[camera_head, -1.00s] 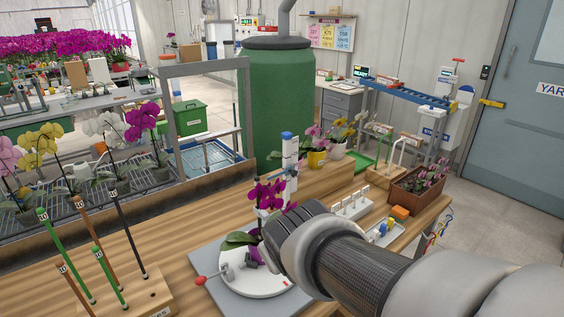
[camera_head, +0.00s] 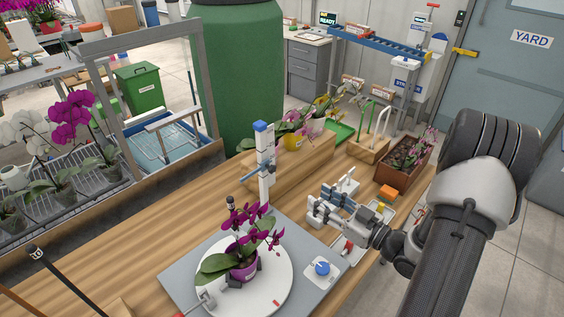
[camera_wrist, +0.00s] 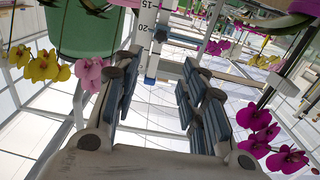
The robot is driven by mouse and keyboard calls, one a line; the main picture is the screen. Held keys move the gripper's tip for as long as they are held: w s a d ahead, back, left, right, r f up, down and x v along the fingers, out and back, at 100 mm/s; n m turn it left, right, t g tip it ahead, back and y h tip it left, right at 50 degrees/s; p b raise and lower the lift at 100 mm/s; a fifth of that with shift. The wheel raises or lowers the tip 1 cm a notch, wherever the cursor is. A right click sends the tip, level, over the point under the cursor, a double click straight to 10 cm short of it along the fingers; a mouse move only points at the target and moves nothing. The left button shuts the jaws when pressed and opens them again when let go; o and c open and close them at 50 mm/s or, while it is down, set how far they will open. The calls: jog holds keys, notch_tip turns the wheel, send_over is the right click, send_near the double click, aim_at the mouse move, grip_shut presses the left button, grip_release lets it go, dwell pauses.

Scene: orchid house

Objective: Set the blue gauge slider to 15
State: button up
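The gauge is a white upright post (camera_head: 264,190) with a blue cap, standing behind the potted purple orchid. A blue slider (camera_head: 254,172) sits partway up it, with an arm sticking out to the left. My gripper (camera_head: 313,205) is open and empty, to the right of the post and apart from it, pointing left. In the wrist view the gripper (camera_wrist: 160,78) has its blue-grey pads spread. The gauge post (camera_wrist: 152,45) shows beyond them with the marks 15 and 20; a blue part (camera_wrist: 176,42) crosses beside it. The slider's exact reading cannot be told.
The purple orchid (camera_head: 243,262) stands on a white turntable (camera_head: 210,292) left of my gripper. A blue knob (camera_head: 322,268) is on a white plate in front. Small fixtures, an orange block (camera_head: 389,191) and a brown planter (camera_head: 411,181) lie to the right.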

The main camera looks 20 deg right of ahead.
aim_at(274, 170)
jog(key=b+x, duration=0.2)
jog(key=x, duration=1.5)
jog(key=shift+w+a, duration=0.1)
jog(key=shift+a, duration=0.05)
jog(key=shift+c, duration=0.6)
grip_shut()
